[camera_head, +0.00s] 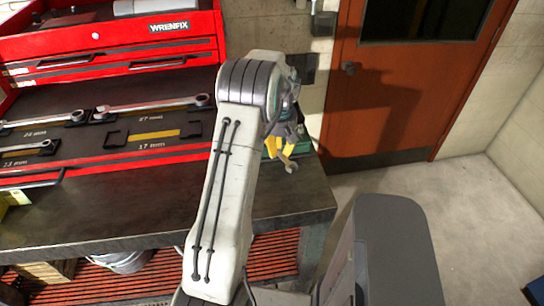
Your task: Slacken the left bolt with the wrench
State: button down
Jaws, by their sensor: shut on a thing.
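My gripper (283,142) is partly hidden behind my arm, near the right end of the workbench. Its yellow-tipped fingers are shut on a metal wrench (290,165). One open-jawed end of the wrench points down below the fingers; the rest is hidden. The slot marked 17 mm (152,134) in the tool drawer is empty and shows a yellow strip. The left bolt and any motor are not in view.
A red WRENFIX toolbox (120,35) stands on the dark workbench (110,218). Other wrenches, including the 27 mm one (152,105), lie in its drawer. A brown door (400,90) is behind.

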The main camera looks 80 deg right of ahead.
jog(key=shift+s+d+r, duration=0.1)
jog(key=shift+s+d, duration=0.05)
jog(key=shift+d, duration=0.15)
dwell(0.4)
jog(key=shift+a, duration=0.1)
dwell(0.4)
jog(key=shift+w+a, duration=0.15)
jog(key=shift+w, duration=0.1)
jog(key=shift+w+a+m+b, duration=0.1)
jog(key=shift+a+m+b, duration=0.05)
jog(key=shift+m+b, duration=0.15)
jog(key=shift+a, duration=0.1)
dwell(0.3)
jog(key=shift+w+a+m, duration=0.1)
jog(key=shift+w+m, duration=0.15)
jog(key=shift+m, duration=0.05)
jog(key=shift+w+a, duration=0.1)
jog(key=shift+a, duration=0.05)
